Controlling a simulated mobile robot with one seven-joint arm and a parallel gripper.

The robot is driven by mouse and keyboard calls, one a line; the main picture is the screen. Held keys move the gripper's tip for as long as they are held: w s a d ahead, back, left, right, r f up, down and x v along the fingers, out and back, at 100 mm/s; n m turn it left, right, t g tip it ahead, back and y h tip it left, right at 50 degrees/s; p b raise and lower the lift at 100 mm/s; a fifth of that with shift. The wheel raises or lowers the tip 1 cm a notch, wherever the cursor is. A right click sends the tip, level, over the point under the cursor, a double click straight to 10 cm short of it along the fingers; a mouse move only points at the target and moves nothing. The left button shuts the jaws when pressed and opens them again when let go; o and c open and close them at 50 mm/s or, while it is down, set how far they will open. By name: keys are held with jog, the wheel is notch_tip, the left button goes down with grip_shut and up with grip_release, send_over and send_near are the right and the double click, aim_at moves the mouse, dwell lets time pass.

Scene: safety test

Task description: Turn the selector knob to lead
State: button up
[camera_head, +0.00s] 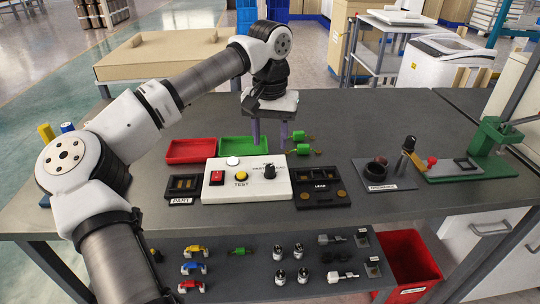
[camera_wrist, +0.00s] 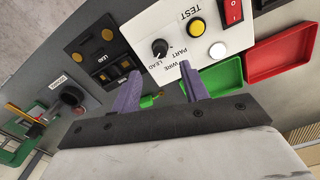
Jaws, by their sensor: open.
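The selector knob (camera_head: 269,171) is a small black knob on the right part of the white test box (camera_head: 220,191). It also shows in the wrist view (camera_wrist: 159,48), with the printed words LEAD, PART and WIRE around it. Which word its pointer faces is too small to tell. My gripper (camera_head: 270,135) points down with its two purple fingers spread, behind the knob in the head view. In the wrist view its fingertips (camera_wrist: 160,80) are apart with nothing between them, and the knob lies beyond them, untouched.
The box carries a red switch (camera_head: 217,178), a yellow TEST button (camera_head: 241,176) and a white button (camera_head: 233,161). A black LEAD fixture (camera_head: 311,203) and a PART fixture (camera_head: 184,196) flank it. Green (camera_head: 236,141) and red (camera_head: 176,159) trays and green-bodied leads (camera_head: 300,149) lie behind.

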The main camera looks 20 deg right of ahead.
notch_tip(320, 180, up, 6)
jog(key=shift+f, duration=0.25)
